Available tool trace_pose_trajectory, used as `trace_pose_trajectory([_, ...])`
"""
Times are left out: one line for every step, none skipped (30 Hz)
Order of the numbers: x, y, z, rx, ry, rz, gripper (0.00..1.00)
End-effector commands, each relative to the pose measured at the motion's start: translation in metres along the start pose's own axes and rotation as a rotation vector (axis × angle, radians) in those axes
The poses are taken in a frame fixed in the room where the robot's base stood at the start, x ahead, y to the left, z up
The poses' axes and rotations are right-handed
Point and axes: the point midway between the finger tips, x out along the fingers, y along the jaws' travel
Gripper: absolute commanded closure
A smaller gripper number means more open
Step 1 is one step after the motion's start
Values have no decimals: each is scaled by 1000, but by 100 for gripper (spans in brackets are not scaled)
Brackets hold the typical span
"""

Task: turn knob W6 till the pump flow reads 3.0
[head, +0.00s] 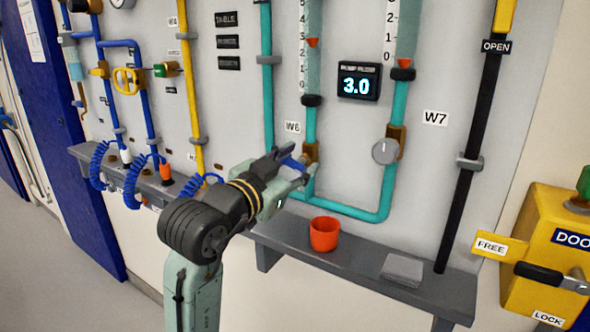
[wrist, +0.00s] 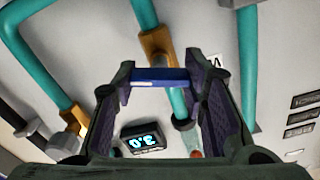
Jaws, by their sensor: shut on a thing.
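Knob W6 shows as a narrow blue bar in the wrist view (wrist: 160,77), in front of a brass valve body on a teal pipe. In the head view my fingers mostly cover it, just below the W6 label (head: 292,127). My gripper (head: 291,163) is shut on it, with one fingertip at each end of the bar in the wrist view (wrist: 160,80). The pump flow display (head: 357,83) reads 3.0 in lit digits. It also shows upside down in the wrist view (wrist: 142,141).
A grey round knob (head: 385,151) sits by the W7 label (head: 435,118), right of my gripper. Below, a grey shelf (head: 345,268) holds a red cup (head: 324,234) and a grey block (head: 402,269). A yellow door box (head: 545,250) stands far right.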

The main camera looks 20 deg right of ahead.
Motion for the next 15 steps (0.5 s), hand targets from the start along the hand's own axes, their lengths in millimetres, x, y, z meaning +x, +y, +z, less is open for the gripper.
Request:
trace_pose_trajectory([0, 0, -1, -1, 0, 1, 89])
trace_pose_trajectory([0, 0, -1, -1, 0, 1, 89])
trace_pose_trajectory([0, 0, -1, -1, 0, 1, 89])
trace_pose_trajectory([0, 0, -1, -2, 0, 1, 89])
trace_pose_trajectory([0, 0, -1, -2, 0, 0, 60])
trace_pose_trajectory([0, 0, -1, -2, 0, 0, 57])
trace_pose_trajectory([0, 0, -1, -2, 0, 0, 55])
trace_pose_trajectory([0, 0, -1, -2, 0, 0, 53])
trace_pose_trajectory([0, 0, -1, -3, 0, 0, 50])
trace_pose_trajectory([0, 0, -1, -3, 0, 0, 48])
trace_pose_trajectory([0, 0, -1, -3, 0, 0, 46])
trace_pose_trajectory([0, 0, 0, -3, 0, 0, 44])
trace_pose_trajectory([0, 0, 0, -3, 0, 0, 42])
trace_pose_trajectory([0, 0, 0, -3, -1, 0, 40])
trace_pose_trajectory([0, 0, 0, -3, -1, 0, 40])
